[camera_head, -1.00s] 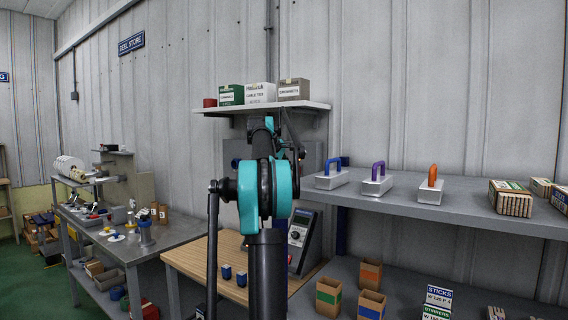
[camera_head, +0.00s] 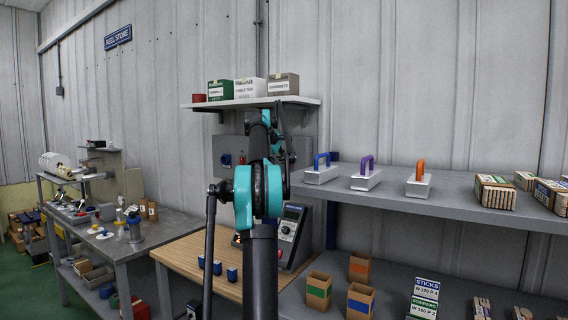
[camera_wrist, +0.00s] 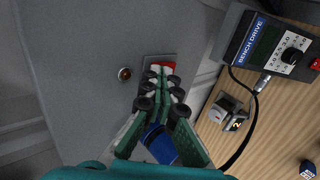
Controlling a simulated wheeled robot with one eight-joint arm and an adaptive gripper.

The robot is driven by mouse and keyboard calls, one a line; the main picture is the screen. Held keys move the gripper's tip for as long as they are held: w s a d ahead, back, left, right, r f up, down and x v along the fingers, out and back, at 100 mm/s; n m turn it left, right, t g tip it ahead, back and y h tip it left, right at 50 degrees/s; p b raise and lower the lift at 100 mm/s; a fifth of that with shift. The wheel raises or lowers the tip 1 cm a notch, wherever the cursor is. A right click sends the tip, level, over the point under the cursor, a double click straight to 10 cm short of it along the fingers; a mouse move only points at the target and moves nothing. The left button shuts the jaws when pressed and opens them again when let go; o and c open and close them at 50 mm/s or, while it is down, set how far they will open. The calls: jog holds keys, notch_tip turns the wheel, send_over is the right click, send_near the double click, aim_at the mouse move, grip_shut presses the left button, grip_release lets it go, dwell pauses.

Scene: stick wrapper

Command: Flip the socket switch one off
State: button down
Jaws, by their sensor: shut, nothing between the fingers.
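In the wrist view, a small switch plate (camera_wrist: 170,59) with a red and white part sits on a grey panel (camera_wrist: 75,75). My gripper (camera_wrist: 161,77) is shut and empty, its fingertips over the plate and hiding much of it. I cannot tell whether they touch it, which switch is number one, or how it is set. A blue cylindrical part (camera_wrist: 160,145) shows below the fingers. In the head view the grey panel (camera_head: 227,145) is on the wall behind my arm, which hides my gripper there.
A bench drive box (camera_head: 290,232) with a dial stands on the wooden bench (camera_head: 185,250), beside several blue blocks (camera_head: 217,268). A wall shelf (camera_head: 255,103) is above the panel.

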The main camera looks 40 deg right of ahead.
jog(key=shift+r, duration=0.1)
jog(key=shift+r, duration=0.7)
jog(key=shift+a, duration=0.15)
jog(key=v, duration=1.3)
dwell(0.3)
